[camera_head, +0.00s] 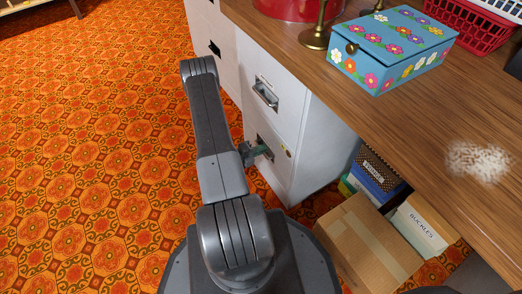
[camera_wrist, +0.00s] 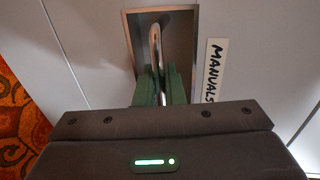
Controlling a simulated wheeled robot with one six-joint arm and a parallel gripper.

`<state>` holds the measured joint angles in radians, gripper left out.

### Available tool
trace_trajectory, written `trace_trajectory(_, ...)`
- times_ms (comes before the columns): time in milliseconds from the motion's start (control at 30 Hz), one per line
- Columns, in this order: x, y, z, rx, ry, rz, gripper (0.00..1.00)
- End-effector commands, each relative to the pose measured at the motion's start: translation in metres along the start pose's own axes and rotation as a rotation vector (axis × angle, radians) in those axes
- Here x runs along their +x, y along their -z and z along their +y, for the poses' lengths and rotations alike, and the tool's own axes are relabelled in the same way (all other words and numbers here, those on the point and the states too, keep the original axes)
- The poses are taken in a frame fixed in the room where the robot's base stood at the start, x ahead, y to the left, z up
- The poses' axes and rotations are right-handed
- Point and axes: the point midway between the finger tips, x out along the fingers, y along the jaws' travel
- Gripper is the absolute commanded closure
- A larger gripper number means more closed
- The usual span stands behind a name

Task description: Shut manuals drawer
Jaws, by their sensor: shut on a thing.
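The manuals drawer (camera_wrist: 108,70) shows its pale front in the wrist view, with a "MANUALS" label (camera_wrist: 213,70) right of a recessed metal pull handle (camera_wrist: 155,42). My gripper (camera_wrist: 154,80) has its green fingers shut on this handle. In the head view my gripper (camera_head: 263,151) is at the lower drawer front (camera_head: 272,170) of the grey-white filing cabinet (camera_head: 318,150). That front looks about flush with the drawer above; I cannot tell whether a small gap is left. My fingers hide part of the handle.
The upper drawer's handle (camera_head: 265,94) is just above my gripper. A wooden desktop (camera_head: 420,120) overhangs on the right, bearing a blue flowered box (camera_head: 392,50). A cardboard box (camera_head: 365,240) and a "BUCKLES" box (camera_head: 422,227) stand below it. Patterned carpet (camera_head: 90,150) is clear on the left.

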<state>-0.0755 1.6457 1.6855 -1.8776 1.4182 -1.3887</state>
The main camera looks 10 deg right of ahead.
Motion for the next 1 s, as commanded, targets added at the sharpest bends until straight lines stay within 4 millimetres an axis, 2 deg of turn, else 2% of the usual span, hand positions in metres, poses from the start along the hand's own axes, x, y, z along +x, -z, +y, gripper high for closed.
trace_trajectory(300, 0.001, 0.0, -0.001, 0.003, 0.001, 0.003, 1.0)
trace_trajectory(333, 0.001, 0.0, -0.001, 0.003, 0.001, 0.004, 0.86)
trace_trajectory(667, -0.002, 0.0, 0.0, 0.001, 0.0, 0.001, 0.86)
trace_trajectory(867, -0.021, -0.001, -0.002, 0.0, -0.001, -0.003, 0.86)
trace_trajectory(1000, -0.043, -0.002, -0.002, -0.001, 0.0, -0.004, 0.86)
